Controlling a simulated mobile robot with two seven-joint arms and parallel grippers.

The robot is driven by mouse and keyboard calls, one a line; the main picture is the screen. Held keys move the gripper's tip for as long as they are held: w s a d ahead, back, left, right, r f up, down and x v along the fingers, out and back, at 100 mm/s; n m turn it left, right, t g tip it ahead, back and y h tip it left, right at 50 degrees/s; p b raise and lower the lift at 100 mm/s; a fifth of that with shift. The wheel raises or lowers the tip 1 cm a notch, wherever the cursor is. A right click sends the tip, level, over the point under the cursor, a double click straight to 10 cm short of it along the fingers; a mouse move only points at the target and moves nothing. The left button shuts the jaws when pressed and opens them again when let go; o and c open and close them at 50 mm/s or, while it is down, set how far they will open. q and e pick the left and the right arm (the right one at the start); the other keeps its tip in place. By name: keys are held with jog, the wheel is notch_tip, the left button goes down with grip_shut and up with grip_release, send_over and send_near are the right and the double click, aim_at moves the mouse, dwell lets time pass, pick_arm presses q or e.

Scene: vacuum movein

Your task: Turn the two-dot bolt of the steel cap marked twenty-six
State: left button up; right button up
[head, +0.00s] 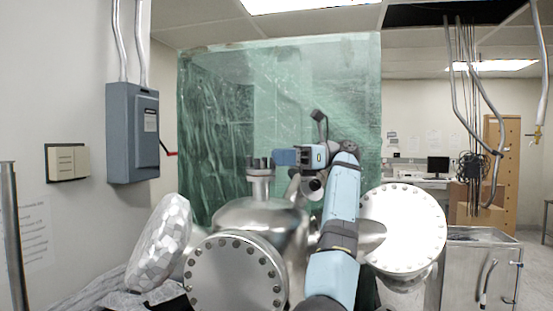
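Several steel caps stand on a steel vessel (262,218). A round bolted cap (237,275) faces me at the front, and a bright bolted cap (403,228) is at the right. A small bolted flange (260,171) tops the vessel's neck, with dark upright bolts around it. No number or dot mark is readable at this size, so I cannot tell which cap is twenty-six. My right gripper is not in view.
A foil-wrapped disc (160,243) sticks out at the left. A green plastic curtain (280,95) hangs behind the vessel. A grey switch box (132,132) is on the left wall. A metal cabinet (470,270) stands at the right.

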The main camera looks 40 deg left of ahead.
pick_arm(q)
jog(key=v, duration=0.6)
jog(key=shift+d, duration=0.1)
